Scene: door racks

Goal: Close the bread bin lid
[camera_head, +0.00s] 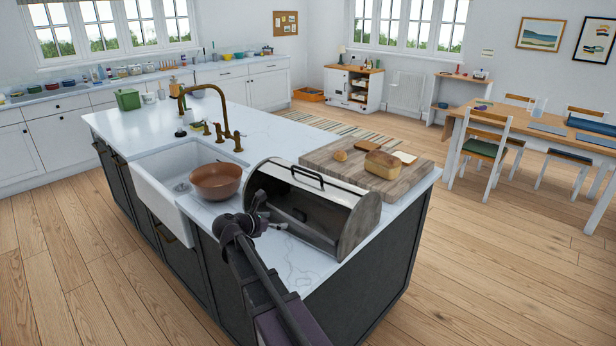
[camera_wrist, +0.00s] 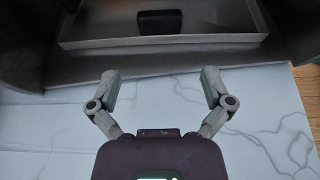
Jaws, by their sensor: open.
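The bread bin (camera_head: 345,222) stands on the white island worktop, near its right end. Its rounded metal lid (camera_head: 318,184) is raised, with a dark bar handle (camera_head: 308,177) along it, and the dark inside shows at the front. In the wrist view the bin's open front (camera_wrist: 165,60) fills the top, with a dark block inside at the back. My gripper (camera_wrist: 160,85) has its two fingers spread wide with nothing between them, just in front of the bin's lower front edge. In the head view my arm partly hides the bin's left end and the gripper.
A copper-coloured bowl (camera_head: 216,181) sits at the sink edge, left of the bin. A wooden board (camera_head: 352,172) with a bread loaf (camera_head: 382,164) lies behind the bin. A brass tap (camera_head: 205,115) rises beside the white sink (camera_head: 165,180). Clear worktop (camera_head: 300,262) lies before the bin.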

